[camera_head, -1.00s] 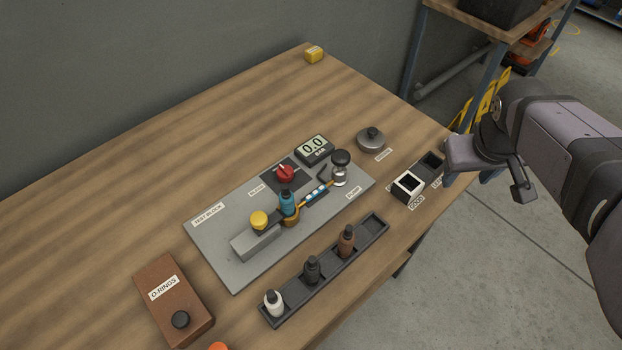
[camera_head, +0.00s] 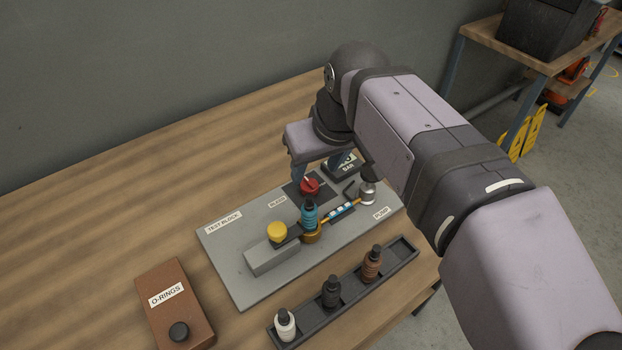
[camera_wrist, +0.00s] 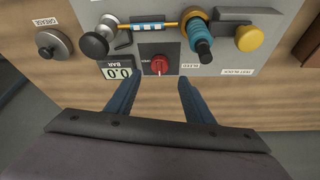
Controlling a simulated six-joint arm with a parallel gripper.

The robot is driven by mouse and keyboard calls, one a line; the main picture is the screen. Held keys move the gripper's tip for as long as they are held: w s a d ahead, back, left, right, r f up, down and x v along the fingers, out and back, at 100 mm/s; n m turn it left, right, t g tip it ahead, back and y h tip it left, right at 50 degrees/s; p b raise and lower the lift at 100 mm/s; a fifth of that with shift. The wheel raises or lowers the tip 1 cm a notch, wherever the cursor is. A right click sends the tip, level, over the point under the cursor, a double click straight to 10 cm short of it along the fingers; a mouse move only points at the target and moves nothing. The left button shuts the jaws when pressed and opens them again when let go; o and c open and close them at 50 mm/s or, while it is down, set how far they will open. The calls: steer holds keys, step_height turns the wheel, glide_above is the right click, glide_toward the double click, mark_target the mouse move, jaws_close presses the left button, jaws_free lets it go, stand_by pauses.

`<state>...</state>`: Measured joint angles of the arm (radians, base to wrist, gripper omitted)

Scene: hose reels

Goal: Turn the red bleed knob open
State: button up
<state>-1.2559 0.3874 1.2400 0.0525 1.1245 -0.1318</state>
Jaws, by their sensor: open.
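The red bleed knob (camera_head: 310,187) sits on a dark square on the grey test block plate (camera_head: 225,260). It also shows in the wrist view (camera_wrist: 159,64), with a pale pointer mark on it. My gripper (camera_wrist: 156,84) is open and empty. In the wrist view its two blue fingers stand to the left and right of the knob's line, their tips just short of the knob. In the head view my gripper hangs above and behind the knob. A gauge reading 0.0 BAR (camera_wrist: 117,68) lies beside the knob, partly behind my gripper in the head view.
A blue fitting (camera_wrist: 200,37) and a yellow cap (camera_wrist: 248,38) stand close to the knob. A pump (camera_wrist: 95,44) with a black knob is on the other side. A tray (camera_head: 345,300) of small bottles and a brown O-rings box (camera_head: 175,305) lie nearer the front.

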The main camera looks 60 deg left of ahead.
mark_target(310, 183)
steer(key=shift+x, duration=3.65)
steer(key=shift+w, duration=0.1)
steer(key=shift+r, duration=0.1)
steer(key=c, duration=1)
steer(key=shift+c, duration=0.2)
